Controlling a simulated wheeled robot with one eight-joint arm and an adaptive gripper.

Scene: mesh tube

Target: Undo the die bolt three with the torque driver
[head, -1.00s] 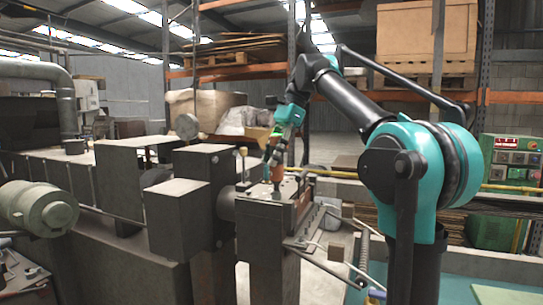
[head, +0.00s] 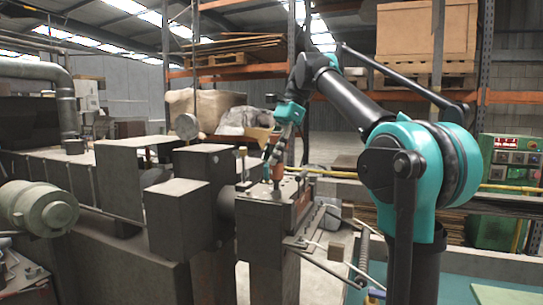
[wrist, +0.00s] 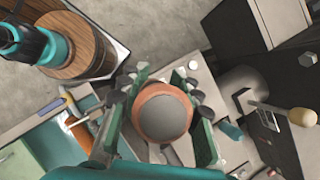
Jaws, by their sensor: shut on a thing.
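The torque driver (head: 276,168) shows as an orange-brown upright shape above the die head's top in the head view. In the wrist view I look down on its round grey end and orange rim (wrist: 165,115). My gripper (wrist: 163,122) is shut around the driver, one green finger on each side. The dark die head block (head: 265,208) lies under it. A pale top face with a small round bolt-like head (wrist: 193,65) shows beside the driver. The driver's tip and whatever lies under it are hidden, so I cannot tell whether it is seated on die bolt three.
A pale-knobbed lever (wrist: 300,115) and a dark block with a hex head (wrist: 308,59) lie right of the gripper in the wrist view. A large dark block (head: 190,200) stands left of the die head. Rods (head: 325,265) jut out at lower right.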

